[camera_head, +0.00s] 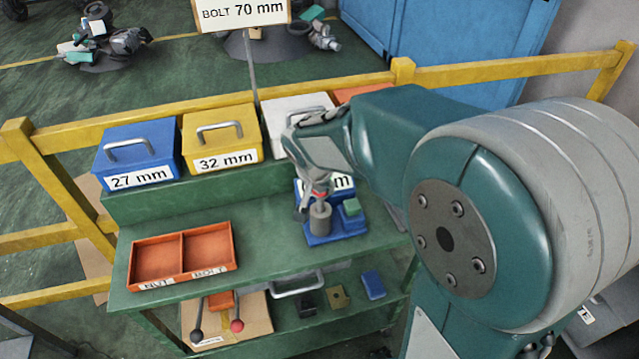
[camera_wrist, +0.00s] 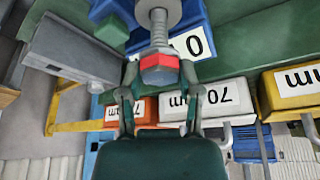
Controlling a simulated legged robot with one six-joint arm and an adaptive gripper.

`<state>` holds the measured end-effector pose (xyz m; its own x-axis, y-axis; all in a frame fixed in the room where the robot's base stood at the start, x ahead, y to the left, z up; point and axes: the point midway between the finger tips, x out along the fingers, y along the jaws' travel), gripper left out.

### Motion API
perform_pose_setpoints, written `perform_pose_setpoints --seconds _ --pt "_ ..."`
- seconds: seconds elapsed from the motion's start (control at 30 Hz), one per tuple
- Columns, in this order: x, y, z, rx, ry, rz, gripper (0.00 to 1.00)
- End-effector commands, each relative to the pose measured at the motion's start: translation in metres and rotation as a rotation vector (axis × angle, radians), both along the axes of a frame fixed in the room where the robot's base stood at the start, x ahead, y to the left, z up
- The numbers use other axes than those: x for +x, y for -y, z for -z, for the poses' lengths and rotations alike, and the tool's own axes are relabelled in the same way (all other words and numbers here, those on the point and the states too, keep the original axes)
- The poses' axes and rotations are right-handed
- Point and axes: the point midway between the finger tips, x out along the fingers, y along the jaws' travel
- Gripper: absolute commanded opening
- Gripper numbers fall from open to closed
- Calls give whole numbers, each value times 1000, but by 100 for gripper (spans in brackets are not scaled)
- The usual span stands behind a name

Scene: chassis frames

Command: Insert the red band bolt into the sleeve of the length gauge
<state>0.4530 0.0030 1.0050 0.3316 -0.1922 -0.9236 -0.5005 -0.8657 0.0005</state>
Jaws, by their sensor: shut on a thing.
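The red band bolt (camera_head: 320,194) is upright in my gripper (camera_head: 316,190), directly over the grey sleeve (camera_head: 320,219). In the wrist view my gripper (camera_wrist: 159,78) is shut on the red part of the bolt (camera_wrist: 160,68). Its grey shank runs to the round grey sleeve (camera_wrist: 158,13). The shank end overlaps the sleeve, so I cannot tell how deep it is inside. The sleeve stands on the blue base of the length gauge (camera_head: 338,238), beside a small teal block. A white label on the gauge is partly hidden by my arm.
Blue 27 mm (camera_head: 139,157), yellow 32 mm (camera_head: 222,141) and white (camera_head: 290,112) boxes stand on the raised back shelf. An orange two-part tray (camera_head: 182,257) is at the left of the green bench (camera_head: 265,245). The bench between tray and gauge is clear.

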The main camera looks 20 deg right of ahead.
Motion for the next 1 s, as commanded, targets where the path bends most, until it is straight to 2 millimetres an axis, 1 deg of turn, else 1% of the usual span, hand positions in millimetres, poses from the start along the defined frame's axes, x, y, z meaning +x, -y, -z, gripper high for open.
perform_pose_setpoints --seconds 1.0 --pt "0 0 21 -1 1 0 0"
